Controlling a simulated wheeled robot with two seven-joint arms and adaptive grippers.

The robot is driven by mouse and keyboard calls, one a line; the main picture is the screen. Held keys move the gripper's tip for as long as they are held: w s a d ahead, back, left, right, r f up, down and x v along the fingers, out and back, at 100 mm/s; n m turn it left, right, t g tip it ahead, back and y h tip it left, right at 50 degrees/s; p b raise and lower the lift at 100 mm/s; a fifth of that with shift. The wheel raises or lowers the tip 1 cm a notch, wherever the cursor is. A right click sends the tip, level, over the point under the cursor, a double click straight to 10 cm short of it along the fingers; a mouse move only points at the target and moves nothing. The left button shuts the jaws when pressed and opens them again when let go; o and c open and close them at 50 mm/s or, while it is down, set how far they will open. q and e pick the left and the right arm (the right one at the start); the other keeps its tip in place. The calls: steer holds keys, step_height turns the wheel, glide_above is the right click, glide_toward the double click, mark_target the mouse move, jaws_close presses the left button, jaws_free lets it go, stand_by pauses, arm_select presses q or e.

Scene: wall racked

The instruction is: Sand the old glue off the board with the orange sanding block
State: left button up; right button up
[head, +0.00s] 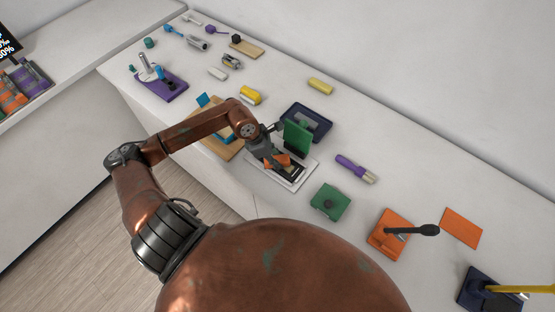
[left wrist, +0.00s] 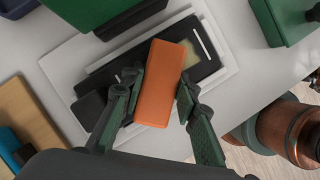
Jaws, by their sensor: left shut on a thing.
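The orange sanding block (head: 277,161) is held in my left gripper (head: 270,155). In the left wrist view the block (left wrist: 162,84) sits between the two dark-green fingers of the gripper (left wrist: 160,92), which are shut on its sides. The dark board (left wrist: 208,64) lies below the block, on a white tray (head: 308,166) on the bench. A pale yellowish patch (left wrist: 190,60) shows on the board just right of the block. The block and fingers hide part of the board. Whether the block touches the board, I cannot tell. My right gripper is not in view.
A green upright piece (head: 298,135) and a navy tray (head: 322,124) stand close behind the white tray. A green block (head: 331,202) lies to the right, and a purple-handled tool (head: 352,166) behind it. A wooden board (head: 228,150) is left. Bare bench lies between.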

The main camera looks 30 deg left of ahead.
arm_select(q)
steer(key=shift+w+d+b, duration=0.1)
steer(key=shift+w+b, duration=0.9)
steer(key=shift+w, duration=0.4)
steer(key=shift+s, duration=0.1)
steer(key=shift+s, duration=1.35)
steer(key=shift+d, duration=0.8)
